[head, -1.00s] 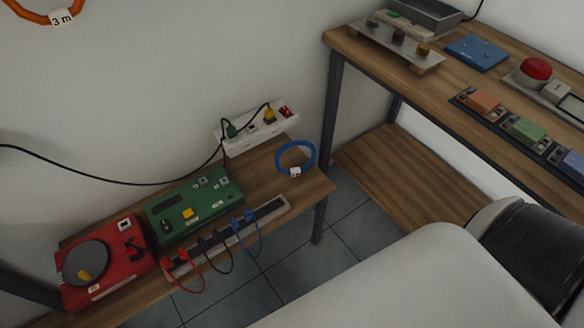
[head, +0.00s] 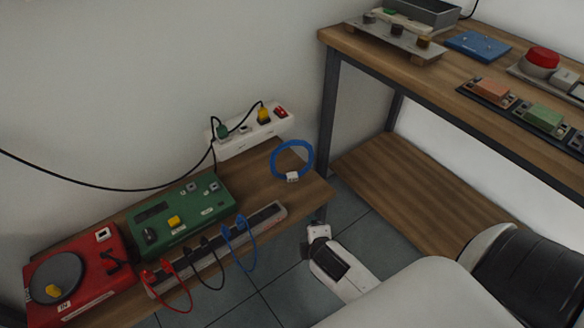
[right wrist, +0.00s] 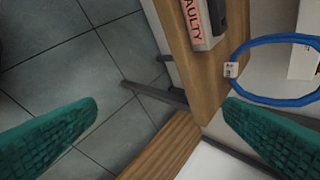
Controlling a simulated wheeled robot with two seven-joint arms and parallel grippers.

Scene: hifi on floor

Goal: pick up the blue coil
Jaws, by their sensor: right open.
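The blue coil (head: 274,160) is a ring with a small white tag, lying at the right end of the low wooden bench. In the right wrist view the coil (right wrist: 262,98) is at the right, partly cut by the frame edge, with its tag toward the left. My right gripper (right wrist: 161,103) is open, with green fingers spread wide and nothing between them. The coil lies beyond the right finger, apart from it as far as I can tell. In the head view my right wrist is low, in front of the bench's right end. My left gripper is not in view.
A white power strip (head: 245,138) with plugs stands behind the coil. A green box (head: 180,217), a red turntable device (head: 75,272) and a rail with cables (head: 215,250) fill the bench's left. A taller wooden table (head: 440,75) stands at the right. Tiled floor is clear in front.

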